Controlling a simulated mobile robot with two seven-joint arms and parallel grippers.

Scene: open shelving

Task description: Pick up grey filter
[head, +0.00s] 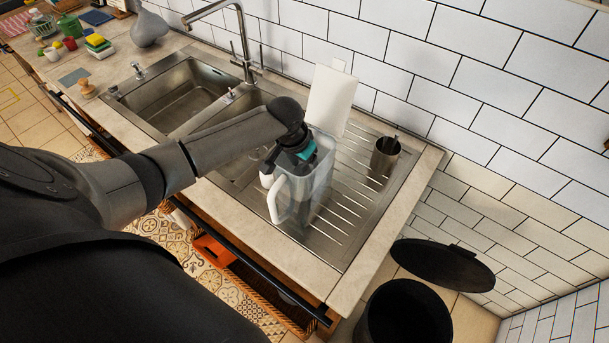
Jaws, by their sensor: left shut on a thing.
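The grey filter (318,180), a see-through grey jug with a pale handle, stands upright at the left part of the ribbed steel drainboard. My left arm reaches over the counter from the left, and its gripper (294,165) points down at the top of the jug. The left gripper is shut on the grey filter; its fingertips are partly hidden by the jug and wrist. A teal part shows beside the gripper at the jug's top. I cannot tell whether the jug's base touches the drainboard. My right gripper is not in view.
A dark metal cup (384,157) stands to the right on the drainboard. A white board (331,99) leans against the tiled wall behind the jug. The tap (243,45) rises behind the steel sink (178,90). An open black bin (404,312) stands beyond the counter's right end.

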